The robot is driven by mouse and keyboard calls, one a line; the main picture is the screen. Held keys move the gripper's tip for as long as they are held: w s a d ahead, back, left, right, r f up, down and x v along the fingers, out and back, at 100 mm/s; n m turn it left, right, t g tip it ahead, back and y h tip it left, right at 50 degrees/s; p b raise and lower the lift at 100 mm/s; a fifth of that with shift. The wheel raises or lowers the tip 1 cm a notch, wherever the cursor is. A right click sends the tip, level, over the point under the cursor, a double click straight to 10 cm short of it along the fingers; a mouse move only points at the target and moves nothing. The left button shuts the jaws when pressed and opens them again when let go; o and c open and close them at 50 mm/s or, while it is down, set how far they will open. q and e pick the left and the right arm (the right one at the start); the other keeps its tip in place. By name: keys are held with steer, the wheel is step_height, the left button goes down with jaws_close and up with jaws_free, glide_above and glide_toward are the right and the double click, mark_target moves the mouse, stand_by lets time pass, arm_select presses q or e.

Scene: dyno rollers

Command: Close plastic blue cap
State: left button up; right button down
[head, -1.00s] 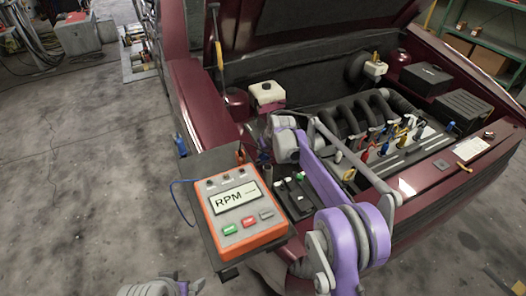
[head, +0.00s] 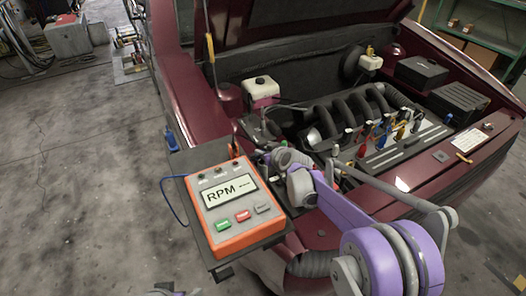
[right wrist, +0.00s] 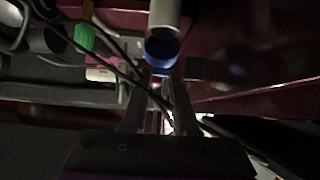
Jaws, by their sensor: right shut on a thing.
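The blue cap (right wrist: 162,52) shows in the right wrist view as a round blue rim below a pale cylinder (right wrist: 165,14). More blue lies just below it, between the fingertips. My right gripper (right wrist: 160,76) is shut on the blue cap, its two fingers reaching up from the bottom of that view. Whether the cap is fully seated on the cylinder I cannot tell. In the head view my right gripper (head: 268,154) is over the front left of the engine bay, beside the orange RPM meter; I cannot make out the cap there.
The orange RPM meter (head: 231,208) stands on a dark tray (head: 183,150) at the left fender. A white reservoir (head: 261,87) and black intake pipes (head: 350,112) stand behind my right arm. A green-topped part (right wrist: 85,37) and dark cables are close by in the right wrist view.

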steer(key=c, duration=0.7)
jaws_free()
steer(key=p+v, duration=0.1)
steer(key=v, duration=1)
steer(key=shift+w, duration=0.1)
